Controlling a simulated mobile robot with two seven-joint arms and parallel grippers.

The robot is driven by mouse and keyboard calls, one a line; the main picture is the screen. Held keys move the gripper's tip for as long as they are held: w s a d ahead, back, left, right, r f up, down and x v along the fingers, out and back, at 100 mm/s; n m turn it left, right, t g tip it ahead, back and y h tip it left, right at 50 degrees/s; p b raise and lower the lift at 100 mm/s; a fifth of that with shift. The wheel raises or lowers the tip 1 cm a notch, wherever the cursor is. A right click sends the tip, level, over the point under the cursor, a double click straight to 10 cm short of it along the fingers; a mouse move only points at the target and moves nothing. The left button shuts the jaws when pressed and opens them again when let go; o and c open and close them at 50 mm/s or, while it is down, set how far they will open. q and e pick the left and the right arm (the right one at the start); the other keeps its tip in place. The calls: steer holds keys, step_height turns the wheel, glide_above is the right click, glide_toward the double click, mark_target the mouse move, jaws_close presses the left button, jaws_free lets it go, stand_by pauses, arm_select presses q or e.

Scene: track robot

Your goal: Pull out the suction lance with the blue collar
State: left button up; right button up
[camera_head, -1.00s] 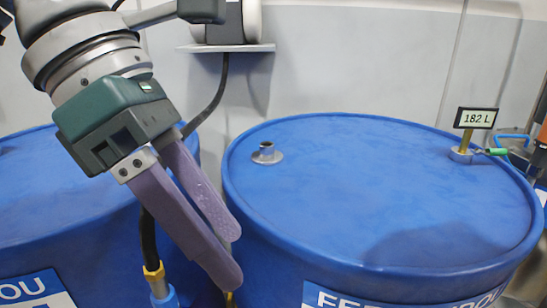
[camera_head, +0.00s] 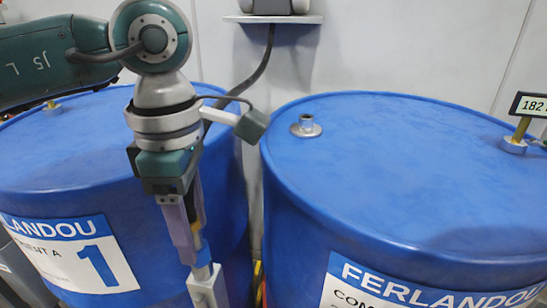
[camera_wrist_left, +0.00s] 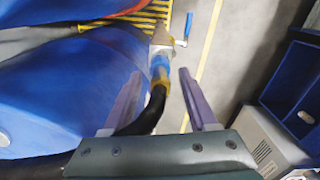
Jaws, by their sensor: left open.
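The suction lance shows in the left wrist view as a black hose (camera_wrist_left: 149,112) with a yellow band and a blue collar (camera_wrist_left: 158,64). Its far end meets a pale grey fitting (camera_wrist_left: 161,44); how it is seated there is unclear. My left gripper (camera_wrist_left: 160,85) is open, with one purple finger on each side of the lance, and no clear contact shows. In the head view my left gripper (camera_head: 196,240) points down in front of the drum labelled 1 (camera_head: 60,150). The lance is mostly hidden there behind the gripper. My right gripper is not in view.
A second blue drum (camera_head: 400,170) stands at right, with a metal bung fitting (camera_head: 306,127) and a level display (camera_head: 530,105) on top. A wall shelf (camera_head: 273,19) is behind. The wrist view shows a yellow grating (camera_wrist_left: 140,14), a blue lever (camera_wrist_left: 187,28) and blue bins (camera_wrist_left: 300,85).

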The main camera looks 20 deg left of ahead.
arm_select(q)
steer(key=shift+f, duration=0.2)
jaws_close()
stand_by(0.4)
